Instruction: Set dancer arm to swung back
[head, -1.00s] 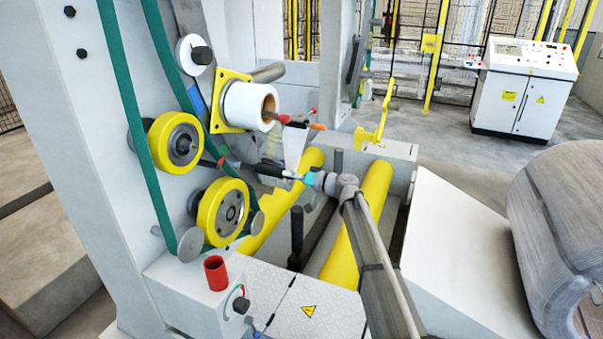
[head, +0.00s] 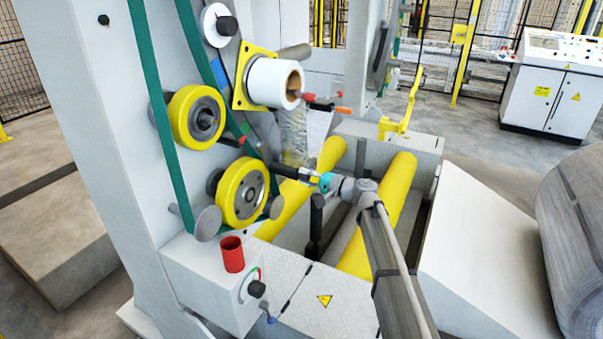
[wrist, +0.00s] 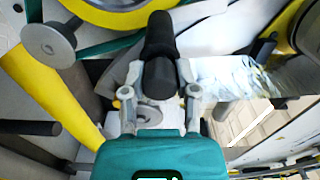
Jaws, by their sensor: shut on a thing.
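My gripper (head: 318,181) is beside the wrapping machine, low and right of its two yellow-rimmed wheels. It is shut on the black handle (head: 291,172), which I take to be the dancer arm's grip. In the wrist view the black handle (wrist: 160,42) stands up between the two grey fingers (wrist: 160,92), gripped near its lower end. The handle's far end reaches toward the lower yellow wheel (head: 243,193). A small red piece (head: 242,140) shows above that wheel. How the handle joins the arm is hard to make out.
A white film roll (head: 272,82) sits on its yellow bracket above. Black upright post (head: 316,225) and yellow rollers (head: 380,215) lie below my gripper. A red cup (head: 232,254) stands on the ledge. A coil (head: 585,215) lies at right, a control cabinet (head: 560,85) behind.

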